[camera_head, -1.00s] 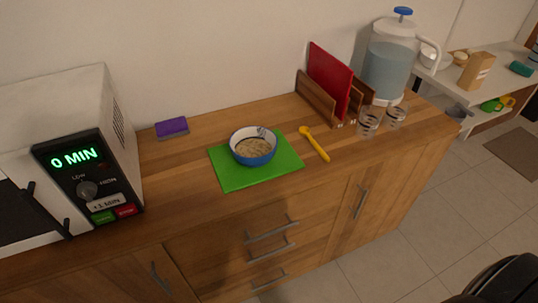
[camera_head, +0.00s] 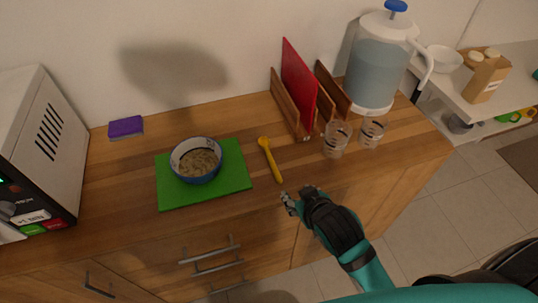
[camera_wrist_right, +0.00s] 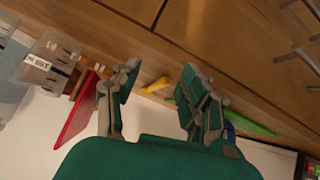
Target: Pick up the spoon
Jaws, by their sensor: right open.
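The yellow spoon (camera_head: 272,163) lies on the wooden counter between the green mat and the board rack, its bowl end toward the wall and its handle toward the front edge. My right gripper (camera_head: 300,195) is open and empty at the counter's front edge, close to the handle end and apart from it. In the right wrist view the spoon (camera_wrist_right: 155,86) shows between the open fingers of the gripper (camera_wrist_right: 158,85), farther off. My left gripper does not show in these views.
A blue and white bowl (camera_head: 195,165) of food stands on the green mat (camera_head: 235,180), left of the spoon. Two glasses (camera_head: 337,140), a rack with a red board (camera_head: 299,80) and a water dispenser (camera_head: 378,65) stand to the right. A purple sponge (camera_head: 126,127) and microwave (camera_head: 45,140) are at left.

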